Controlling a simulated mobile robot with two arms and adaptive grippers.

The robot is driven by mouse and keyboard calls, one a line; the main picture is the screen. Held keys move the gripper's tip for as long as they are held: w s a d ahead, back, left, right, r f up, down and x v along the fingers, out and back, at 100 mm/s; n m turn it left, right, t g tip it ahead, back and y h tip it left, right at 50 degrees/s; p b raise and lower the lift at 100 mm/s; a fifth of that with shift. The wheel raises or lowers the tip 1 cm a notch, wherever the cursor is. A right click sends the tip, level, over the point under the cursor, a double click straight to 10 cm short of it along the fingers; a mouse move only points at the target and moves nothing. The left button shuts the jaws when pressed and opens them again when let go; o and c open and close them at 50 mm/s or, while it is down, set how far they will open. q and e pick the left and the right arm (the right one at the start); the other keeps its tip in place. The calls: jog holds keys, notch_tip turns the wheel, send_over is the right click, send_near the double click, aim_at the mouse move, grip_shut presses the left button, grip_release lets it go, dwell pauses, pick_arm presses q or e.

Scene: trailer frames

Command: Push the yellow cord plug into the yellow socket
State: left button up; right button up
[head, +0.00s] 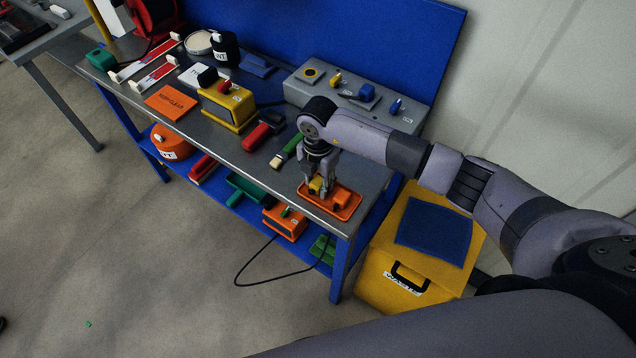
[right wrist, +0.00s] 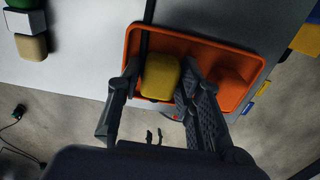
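The yellow cord plug (right wrist: 160,76) lies in an orange tray (right wrist: 238,62) at the bench's near right corner; the tray also shows in the head view (head: 347,210). My right gripper (head: 318,187) points down into the tray. In the right wrist view its fingers (right wrist: 160,72) stand apart on either side of the plug, with a narrow gap at the left; a firm grip is not visible. My left gripper is out of view.
Red (head: 257,136) and green-and-cream (head: 286,150) items lie left of the tray. A yellow stand (head: 231,105) is farther left. A yellow waste bin (head: 385,278) stands right of the bench. A blue panel rises behind.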

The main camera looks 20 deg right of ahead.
aim_at(318, 181)
jog(key=c, duration=0.7)
jog(key=shift+r, duration=0.2)
notch_tip(318, 181, up, 20)
jog(key=b, duration=0.4)
jog(key=shift+f, duration=0.1)
